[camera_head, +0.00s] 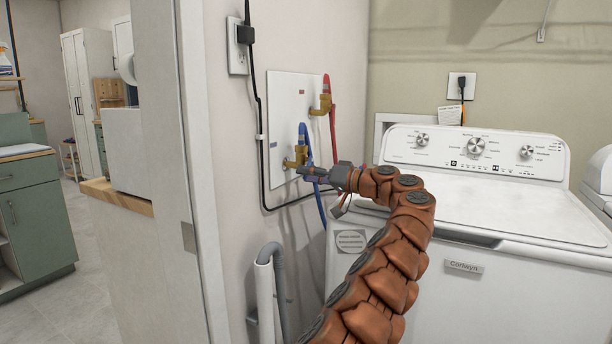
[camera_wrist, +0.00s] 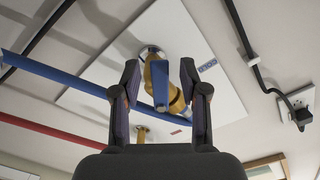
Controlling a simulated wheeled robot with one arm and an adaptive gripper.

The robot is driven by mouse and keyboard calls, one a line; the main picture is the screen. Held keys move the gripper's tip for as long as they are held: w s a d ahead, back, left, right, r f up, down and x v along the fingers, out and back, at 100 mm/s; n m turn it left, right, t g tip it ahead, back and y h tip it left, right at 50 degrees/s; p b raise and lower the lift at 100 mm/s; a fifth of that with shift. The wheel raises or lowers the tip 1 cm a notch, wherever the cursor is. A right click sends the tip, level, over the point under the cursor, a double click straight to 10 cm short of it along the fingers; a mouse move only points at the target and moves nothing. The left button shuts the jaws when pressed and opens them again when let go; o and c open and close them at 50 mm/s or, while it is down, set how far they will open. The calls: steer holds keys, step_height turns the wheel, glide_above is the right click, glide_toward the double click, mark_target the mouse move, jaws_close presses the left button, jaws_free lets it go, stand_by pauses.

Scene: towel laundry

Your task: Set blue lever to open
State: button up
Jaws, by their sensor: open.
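The blue lever (camera_wrist: 160,86) shows in the wrist view as a short blue bar in front of a brass valve (camera_wrist: 176,103). In the head view the brass valve (camera_head: 299,155) sits low on a white wall panel (camera_head: 285,88). My gripper (camera_wrist: 160,75) is open, with one finger to each side of the lever in the wrist view. I cannot tell whether either finger touches it. In the head view my gripper (camera_head: 308,172) is right at the lower valve and hides part of it.
A blue hose (camera_wrist: 85,86) crosses the wrist view near the fingers. A red hose (camera_head: 332,105) hangs at a second brass valve (camera_head: 322,105) above. A black cable (camera_head: 262,150) runs down the wall. A white washer (camera_head: 500,270) stands to the right, and a grey drain hose (camera_head: 277,290) below.

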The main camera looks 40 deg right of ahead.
steer(key=v, duration=1.1)
